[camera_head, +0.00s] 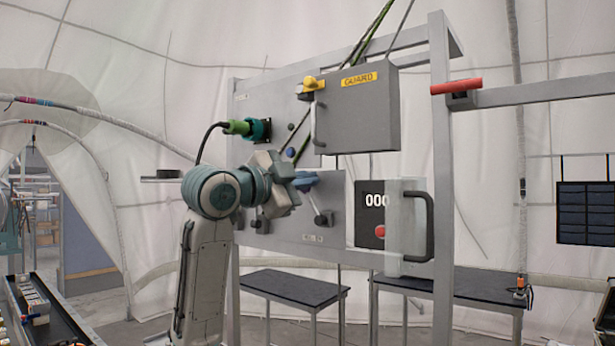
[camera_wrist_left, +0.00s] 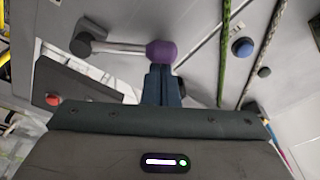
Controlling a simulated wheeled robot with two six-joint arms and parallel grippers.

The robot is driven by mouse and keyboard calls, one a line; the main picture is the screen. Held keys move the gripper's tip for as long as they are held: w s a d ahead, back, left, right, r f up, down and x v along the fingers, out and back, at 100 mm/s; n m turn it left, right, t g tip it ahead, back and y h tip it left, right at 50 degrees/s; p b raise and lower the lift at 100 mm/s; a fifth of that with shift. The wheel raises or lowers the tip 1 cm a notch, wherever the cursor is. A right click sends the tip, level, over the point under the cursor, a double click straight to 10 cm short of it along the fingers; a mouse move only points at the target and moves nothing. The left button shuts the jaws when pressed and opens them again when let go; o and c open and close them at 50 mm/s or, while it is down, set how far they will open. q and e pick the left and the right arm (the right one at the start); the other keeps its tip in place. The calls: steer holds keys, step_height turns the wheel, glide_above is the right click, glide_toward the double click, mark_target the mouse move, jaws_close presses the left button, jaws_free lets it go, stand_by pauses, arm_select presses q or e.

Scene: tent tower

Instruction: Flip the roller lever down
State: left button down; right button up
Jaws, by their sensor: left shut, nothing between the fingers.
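The roller lever (camera_head: 323,217) is on the lower part of the grey panel, with a dark pivot and a metal rod slanting up and left toward my gripper. In the left wrist view it shows as a dark pivot, a metal rod and a purple knob (camera_wrist_left: 161,53). My left gripper (camera_head: 308,181) is in front of the panel, shut and empty. In the left wrist view its closed fingers (camera_wrist_left: 158,72) overlap the lower edge of the knob; whether they touch it I cannot tell. In the head view the knob is hidden at the gripper. My right gripper is not in view.
A grey guard box (camera_head: 358,115) juts out above the gripper. A clear cover with a black handle (camera_head: 428,226) stands right of the lever, by a counter display (camera_head: 375,200). A green connector (camera_head: 240,127) and cables are at upper left. Dark tables (camera_head: 290,287) stand below.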

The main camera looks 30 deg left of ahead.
arm_select(q)
steer(key=shift+a+f+n, duration=0.1)
steer(key=shift+a+n, duration=0.2)
steer(key=shift+a+n+b, duration=0.15)
steer(key=shift+n+b, duration=0.2)
steer(key=shift+n, duration=0.05)
steer(key=a+f+n+b, duration=0.1)
steer(key=n, duration=0.1)
steer(key=a+f+n+y+b, duration=0.1)
steer(key=n+b, duration=0.1)
steer(key=n, duration=0.1)
steer(key=a+f+n+t+y+b, duration=0.1)
steer(key=n, duration=0.2)
steer(key=shift+w+a+f+b, duration=0.15)
steer(key=shift+a+f+b, duration=0.1)
steer(key=shift+a+b, duration=0.15)
steer(key=f+n+b, duration=0.1)
steer(key=a+f+n, duration=0.1)
steer(key=n, duration=0.1)
steer(key=shift+y+b, duration=0.3)
steer(key=shift+b, duration=0.05)
steer(key=shift+f, duration=0.1)
